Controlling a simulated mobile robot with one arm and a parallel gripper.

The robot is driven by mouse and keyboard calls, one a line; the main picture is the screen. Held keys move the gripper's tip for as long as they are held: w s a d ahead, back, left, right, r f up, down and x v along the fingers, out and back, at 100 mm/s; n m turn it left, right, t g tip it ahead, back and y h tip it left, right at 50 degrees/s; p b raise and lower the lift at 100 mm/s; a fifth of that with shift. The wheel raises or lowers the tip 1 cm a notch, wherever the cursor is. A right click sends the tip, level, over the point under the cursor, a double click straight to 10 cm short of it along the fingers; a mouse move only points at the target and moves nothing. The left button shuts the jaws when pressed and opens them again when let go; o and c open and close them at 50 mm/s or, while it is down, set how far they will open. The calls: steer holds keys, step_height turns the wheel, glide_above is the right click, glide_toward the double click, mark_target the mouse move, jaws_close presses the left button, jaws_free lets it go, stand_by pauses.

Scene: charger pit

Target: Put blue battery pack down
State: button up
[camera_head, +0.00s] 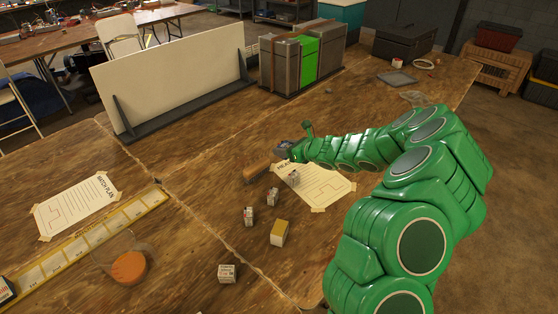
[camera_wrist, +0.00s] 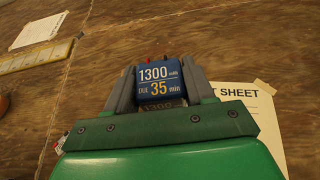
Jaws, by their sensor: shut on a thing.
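The blue battery pack (camera_wrist: 158,84) is between the fingers of my gripper (camera_wrist: 160,95) in the wrist view. Its label reads 1300 mAh, DUE 35 min, and it has red and dark ends at its top. My gripper is shut on it. In the head view my gripper (camera_head: 287,152) is over the middle of the wooden table (camera_head: 190,190), beside a brown block (camera_head: 256,171) and the far end of a taped sheet (camera_head: 318,188). The pack is small and mostly hidden there. I cannot tell whether it touches the table.
A yellow marked strip (camera_head: 95,240) lies at left, near the match plan sheet (camera_head: 75,204) and an orange disc (camera_head: 129,267). Small packs (camera_head: 249,216) and a yellow-topped block (camera_head: 279,233) stand in front. A white panel (camera_head: 175,80) and grey-green case (camera_head: 302,60) stand behind.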

steer(key=shift+w+f, duration=0.25)
steer(key=shift+f, duration=0.25)
steer(key=w+f, duration=0.4)
steer(key=w, duration=0.5)
glide_above(279, 159)
steer(key=shift+s+f, duration=0.1)
steer(key=shift+f, duration=4.2)
steer(key=o, duration=1.2)
steer(key=shift+f, duration=0.1)
